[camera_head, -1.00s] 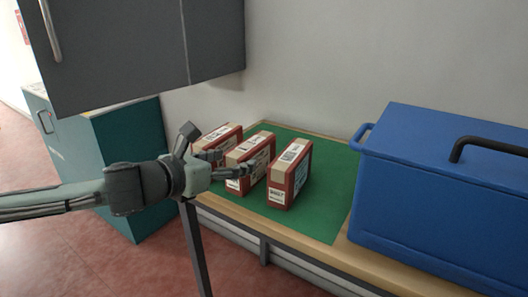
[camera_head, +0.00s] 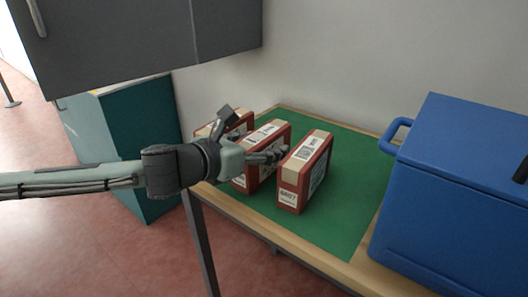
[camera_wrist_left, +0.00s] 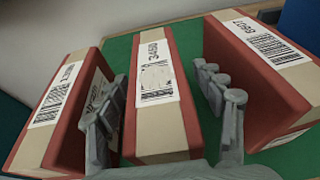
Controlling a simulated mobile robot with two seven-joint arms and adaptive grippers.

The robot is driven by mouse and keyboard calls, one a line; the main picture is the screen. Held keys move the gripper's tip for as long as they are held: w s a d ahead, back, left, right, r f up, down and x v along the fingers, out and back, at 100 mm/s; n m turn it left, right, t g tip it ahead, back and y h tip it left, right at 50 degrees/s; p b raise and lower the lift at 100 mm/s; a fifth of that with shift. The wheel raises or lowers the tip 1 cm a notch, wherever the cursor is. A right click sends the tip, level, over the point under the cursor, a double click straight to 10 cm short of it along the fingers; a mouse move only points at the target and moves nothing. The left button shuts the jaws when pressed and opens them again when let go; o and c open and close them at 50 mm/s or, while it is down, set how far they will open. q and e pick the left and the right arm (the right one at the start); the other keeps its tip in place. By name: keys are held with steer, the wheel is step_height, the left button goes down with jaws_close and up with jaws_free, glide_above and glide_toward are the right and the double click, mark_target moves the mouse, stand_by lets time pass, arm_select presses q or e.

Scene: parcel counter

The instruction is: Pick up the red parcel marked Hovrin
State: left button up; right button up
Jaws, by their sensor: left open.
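Three red-and-tan parcels stand in a row: the left parcel (camera_head: 240,120), the middle parcel (camera_head: 268,134) and the right parcel (camera_head: 306,172). My left gripper (camera_head: 254,135) is open over the row, partly covering the left and middle parcels. In the left wrist view, the middle parcel (camera_wrist_left: 164,125), labelled 3450, lies between the spread fingers of the gripper (camera_wrist_left: 165,100). The left parcel (camera_wrist_left: 38,140) and right parcel (camera_wrist_left: 255,75) flank them outside the fingers. I cannot read the name Hovrin on any parcel. My right gripper is out of view.
The parcels stand on a green mat (camera_head: 345,220) on a wood-edged counter. A large blue box (camera_head: 455,190) is at the right. A grey cabinet (camera_head: 140,45) hangs above left, and a teal cabinet (camera_head: 145,140) stands behind my arm. The mat is free right of the parcels.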

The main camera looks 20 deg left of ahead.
arm_select(q)
steer(key=shift+r, duration=0.15)
steer(key=c, duration=1.5)
